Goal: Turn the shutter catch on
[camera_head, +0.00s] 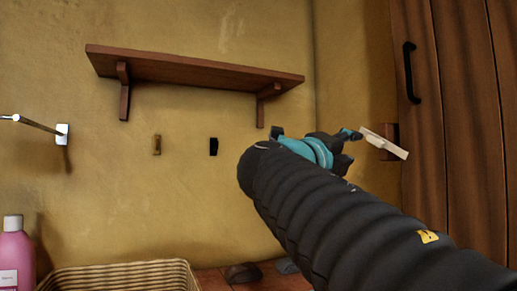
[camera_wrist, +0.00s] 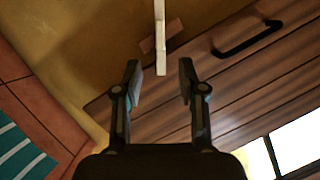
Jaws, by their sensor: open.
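The shutter catch is a pale cream lever (camera_head: 384,142) on a small reddish-brown block (camera_head: 391,132), on the right beside the wooden shutter. In the head view the lever slants down to the right. In the wrist view the lever (camera_wrist: 160,38) hangs from the top edge, and its end lies between my fingertips, with a gap on both sides. My gripper (camera_head: 349,148) is open just left of the catch, and it also shows in the wrist view (camera_wrist: 159,80). My arm hides part of the wall below. I cannot tell how deep the lever sits between the fingers.
The wooden shutter (camera_head: 455,120) has a black handle (camera_head: 408,72). A wooden shelf (camera_head: 195,72) juts from the wall at upper left. Below are a wicker basket (camera_head: 120,274) and a pink bottle (camera_head: 16,255).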

